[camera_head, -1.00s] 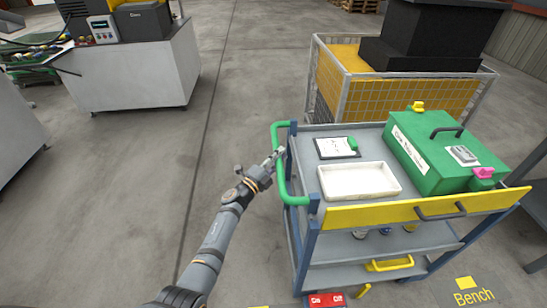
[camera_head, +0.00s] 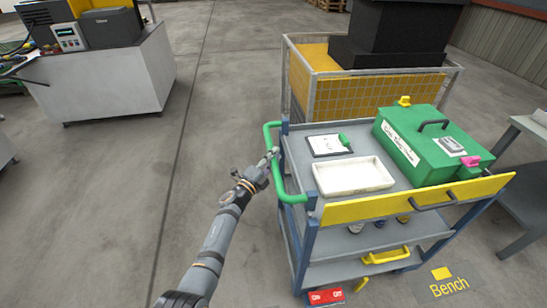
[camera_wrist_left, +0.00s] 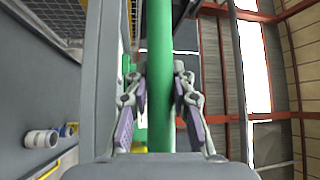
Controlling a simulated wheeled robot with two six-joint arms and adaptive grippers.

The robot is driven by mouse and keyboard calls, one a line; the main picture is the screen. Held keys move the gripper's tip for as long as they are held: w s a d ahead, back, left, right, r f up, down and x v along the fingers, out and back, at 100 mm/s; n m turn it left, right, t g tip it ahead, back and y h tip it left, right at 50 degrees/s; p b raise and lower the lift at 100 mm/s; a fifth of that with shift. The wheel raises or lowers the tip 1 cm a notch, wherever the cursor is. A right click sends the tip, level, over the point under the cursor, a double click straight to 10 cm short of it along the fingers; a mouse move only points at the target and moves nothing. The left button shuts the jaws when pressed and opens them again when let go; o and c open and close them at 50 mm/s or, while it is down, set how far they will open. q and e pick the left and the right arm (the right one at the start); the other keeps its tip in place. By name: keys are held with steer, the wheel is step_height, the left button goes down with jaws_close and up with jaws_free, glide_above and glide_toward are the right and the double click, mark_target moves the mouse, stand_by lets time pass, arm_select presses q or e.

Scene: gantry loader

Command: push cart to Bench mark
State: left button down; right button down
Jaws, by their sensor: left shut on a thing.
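The cart (camera_head: 300,165) has blue posts, grey shelves and a green push handle (camera_head: 269,138) on its left end. My left gripper (camera_head: 270,158) is shut on the green handle. In the left wrist view, the gripper's fingers (camera_wrist_left: 160,108) stand on both sides of the green bar (camera_wrist_left: 161,60). The yellow Bench mark (camera_head: 442,273), with the word "Bench" (camera_head: 449,287) beside it, is on the floor at the lower right, to the right of the cart's front. My right gripper is not in view.
The cart carries a white tray (camera_head: 320,190), a clipboard (camera_head: 328,145) and a green case (camera_head: 410,165). A wire crate (camera_head: 375,96) with a black load stands behind it. A grey bench (camera_head: 527,185) is at the right edge.

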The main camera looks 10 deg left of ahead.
arm_select(q)
steer(key=shift+f, duration=0.1)
steer(key=c, duration=1.1)
jaws_free()
steer(key=v, duration=1.2)
steer(key=shift+a, duration=0.1)
steer(key=s+a+f+n+g+y, duration=0.2)
steer(key=s+a+f+n+y, duration=0.25)
steer(key=f, duration=0.65)
steer(key=s+a+f+n+g+y, duration=0.25)
steer(key=s+f+n, duration=0.35)
steer(key=f, duration=0.6)
steer(key=s+a+f+n+g+y, duration=0.2)
steer(key=s+a+f+n+g, duration=0.3)
steer(key=f, duration=0.6)
steer(key=s+a+f+n+g, duration=0.1)
steer(key=s+f, duration=0.4)
steer(key=s, duration=0.6)
steer(key=s+f+n+g, duration=0.3)
steer(key=s+f, duration=0.1)
steer(key=s, duration=0.7)
steer(key=s+a+f+n+g+y, duration=0.1)
steer(key=s+f, duration=0.4)
steer(key=s, duration=0.6)
steer(key=shift+s+a+f+n+g, duration=0.1)
steer(key=shift+a+f+n+g, duration=0.3)
steer(key=shift+n+g, duration=0.35)
